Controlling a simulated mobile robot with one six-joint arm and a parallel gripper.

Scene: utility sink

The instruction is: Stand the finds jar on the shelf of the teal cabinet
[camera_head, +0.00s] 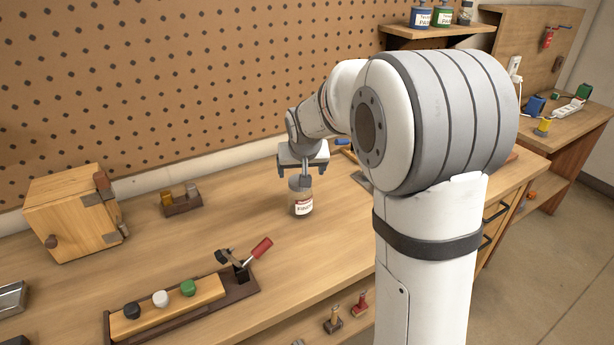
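The jar's base looks to be at bench level. No teal cabinet shows in this view.
A wooden box cabinet (73,213) stands at the left back. A wooden block with coloured knobs (168,308) and a red-handled lever (260,249) are in front. A small rack (181,201) stands near the pegboard (180,80). Paint tins (421,17) sit on a high shelf.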

